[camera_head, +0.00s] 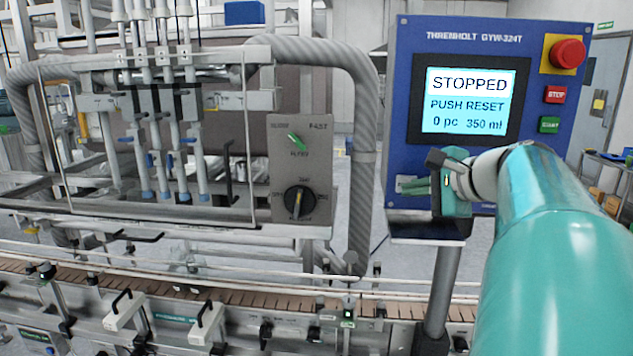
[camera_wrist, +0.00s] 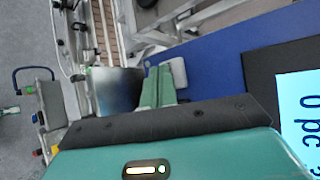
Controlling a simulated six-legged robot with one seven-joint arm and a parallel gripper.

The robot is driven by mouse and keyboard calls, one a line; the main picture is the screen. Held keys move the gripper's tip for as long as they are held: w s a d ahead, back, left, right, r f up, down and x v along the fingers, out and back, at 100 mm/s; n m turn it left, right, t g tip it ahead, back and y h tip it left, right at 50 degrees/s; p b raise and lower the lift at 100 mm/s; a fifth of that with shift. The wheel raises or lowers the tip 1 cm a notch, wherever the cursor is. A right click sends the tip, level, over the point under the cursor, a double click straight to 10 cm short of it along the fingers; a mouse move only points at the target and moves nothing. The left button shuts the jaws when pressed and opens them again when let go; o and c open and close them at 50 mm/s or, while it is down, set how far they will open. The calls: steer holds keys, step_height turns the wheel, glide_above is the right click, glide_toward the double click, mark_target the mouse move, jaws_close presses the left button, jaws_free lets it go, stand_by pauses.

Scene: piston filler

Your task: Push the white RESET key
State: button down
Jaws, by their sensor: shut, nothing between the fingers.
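The blue control panel (camera_head: 402,110) stands at the right of the head view. Its lit screen (camera_head: 468,82) reads STOPPED, PUSH RESET, 0 pc, 350 ml. My gripper (camera_head: 406,186) is at the panel's lower left, its green fingers shut and empty. A small pale patch shows behind the fingers there. In the wrist view a whitish block (camera_wrist: 179,72) on the blue panel lies right beside the fingertips (camera_wrist: 158,72). It looks like the white RESET key, but no lettering is readable. I cannot tell whether the fingers touch it.
A red emergency knob (camera_head: 567,54) on a yellow plate, a red STOP key (camera_head: 556,94) and a green START key (camera_head: 549,125) sit on the panel's right. A grey box with a black rotary knob (camera_head: 299,202) is left of the panel. A conveyor (camera_head: 230,296) runs below.

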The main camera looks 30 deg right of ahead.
steer(key=shift+w+d, duration=0.25)
steer(key=shift+w, duration=0.1)
stand_by(0.7)
steer(key=shift+s+a, duration=0.1)
steer(key=shift+s, duration=0.05)
steer(key=shift+s+a, duration=0.4)
steer(key=shift+s, duration=0.15)
steer(key=shift+s+a, duration=0.7)
steer(key=shift+s, duration=0.35)
steer(key=shift+s+a, duration=0.7)
steer(key=shift+s, duration=0.3)
